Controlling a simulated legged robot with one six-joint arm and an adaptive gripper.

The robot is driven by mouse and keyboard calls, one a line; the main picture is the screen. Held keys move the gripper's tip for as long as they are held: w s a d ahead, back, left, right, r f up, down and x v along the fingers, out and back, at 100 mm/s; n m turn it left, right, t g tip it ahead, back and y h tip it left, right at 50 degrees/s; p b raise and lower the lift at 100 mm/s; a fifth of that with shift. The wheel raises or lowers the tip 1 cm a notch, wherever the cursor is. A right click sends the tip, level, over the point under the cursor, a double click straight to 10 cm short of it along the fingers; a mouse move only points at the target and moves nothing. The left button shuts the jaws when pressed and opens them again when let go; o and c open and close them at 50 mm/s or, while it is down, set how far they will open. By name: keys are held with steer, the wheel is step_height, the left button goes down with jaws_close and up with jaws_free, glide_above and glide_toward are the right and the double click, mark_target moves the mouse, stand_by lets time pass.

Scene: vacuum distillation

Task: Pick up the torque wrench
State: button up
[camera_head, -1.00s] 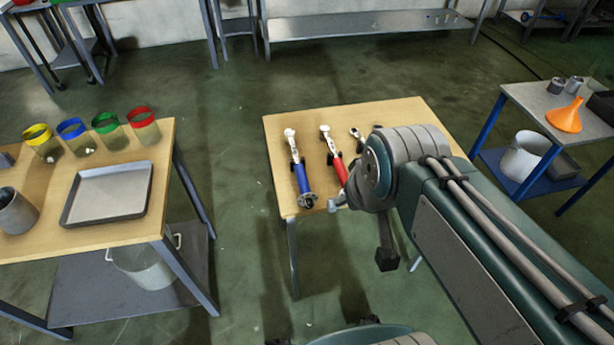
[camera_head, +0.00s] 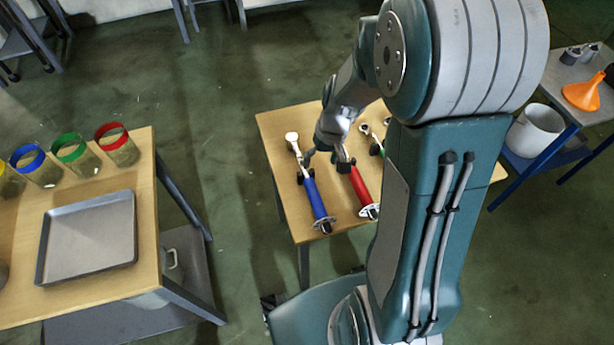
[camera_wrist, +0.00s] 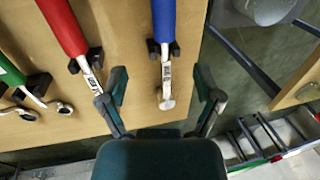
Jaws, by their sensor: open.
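Several long-handled wrenches lie on a small wooden table. One has a blue handle (camera_head: 316,198) and a pale round head; its handle also shows in the wrist view (camera_wrist: 164,22). Beside it is a red-handled one (camera_head: 362,186), also in the wrist view (camera_wrist: 64,28). A green-handled tool (camera_wrist: 12,74) lies beyond the red one and is mostly hidden by my arm in the head view. My gripper (camera_head: 326,152) is over the heads of the blue and red wrenches. In the wrist view my gripper (camera_wrist: 161,78) is open, with the blue wrench's head and shaft between its fingers, apparently untouched.
The wrenches rest in small dark holders on the table (camera_head: 277,123). A left table (camera_head: 146,225) carries a metal tray (camera_head: 90,238) and several colour-rimmed jars. A right cart holds an orange funnel (camera_head: 582,92), with a white bucket (camera_head: 536,130) below. Floor between tables is clear.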

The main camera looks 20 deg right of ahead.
mark_target(311, 183)
steer(key=a+f, duration=0.1)
steer(key=f, duration=0.5)
steer(key=a+f, duration=0.1)
steer(key=f, duration=0.3)
steer(key=shift+s+a, duration=0.15)
steer(key=shift+a, duration=0.15)
jaws_close()
